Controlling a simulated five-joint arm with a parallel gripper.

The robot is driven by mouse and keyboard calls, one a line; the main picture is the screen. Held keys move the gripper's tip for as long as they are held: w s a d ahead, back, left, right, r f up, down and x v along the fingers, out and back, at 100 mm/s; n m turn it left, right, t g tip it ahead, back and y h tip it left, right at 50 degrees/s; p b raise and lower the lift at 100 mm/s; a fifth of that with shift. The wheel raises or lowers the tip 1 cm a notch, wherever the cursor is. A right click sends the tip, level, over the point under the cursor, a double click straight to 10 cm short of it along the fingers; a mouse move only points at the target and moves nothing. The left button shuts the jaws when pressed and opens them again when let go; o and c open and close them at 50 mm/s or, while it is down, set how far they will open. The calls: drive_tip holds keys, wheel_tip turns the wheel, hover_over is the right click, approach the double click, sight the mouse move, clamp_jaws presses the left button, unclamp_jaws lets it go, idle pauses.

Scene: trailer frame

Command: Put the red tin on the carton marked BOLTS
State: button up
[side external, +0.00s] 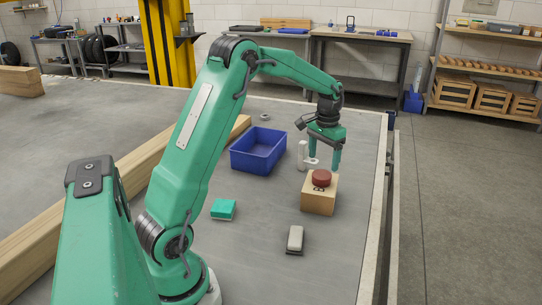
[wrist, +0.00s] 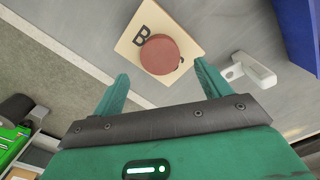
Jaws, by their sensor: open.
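The red tin (side external: 321,178) rests on top of a tan carton (side external: 318,203). In the wrist view the round tin (wrist: 173,50) sits on the carton's pale top (wrist: 135,30). A black letter B shows beside it, with part of another mark at its lower right edge. The tin hides the middle of the lettering, so I cannot read the full word. My gripper (side external: 326,158) is open and empty, just above and behind the tin in the side view. In the wrist view its two fingers (wrist: 163,80) are spread, with the tin beyond their tips.
A white bracket-like part (side external: 303,156) stands close behind the carton, near my gripper. A blue bin (side external: 258,161) is at the back left. A teal box (side external: 223,209) and a grey object (side external: 295,238) lie nearer. The trailer's edge rail (side external: 375,220) runs along the right.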

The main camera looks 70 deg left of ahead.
sight(322, 176)
wheel_tip(322, 176, up, 7)
drive_tip(key=shift+f, duration=0.15)
idle(0.4)
drive_tip(key=s+d+r+m+t, duration=0.1)
drive_tip(key=s+d+r, duration=0.3)
drive_tip(key=s+d, duration=0.15)
drive_tip(key=s+d+r+t, duration=0.2)
drive_tip(key=s+d+r, duration=0.1)
drive_tip(key=s+d, duration=0.25)
drive_tip(key=s+d+f+t, duration=0.1)
drive_tip(key=s+d, duration=0.3)
drive_tip(key=s, duration=0.3)
drive_tip(key=s+d+f+m+t, duration=0.1)
drive_tip(key=s+d+f, duration=0.1)
drive_tip(key=s+d, duration=0.2)
drive_tip(key=s, duration=0.3)
drive_tip(key=shift+t, duration=0.3)
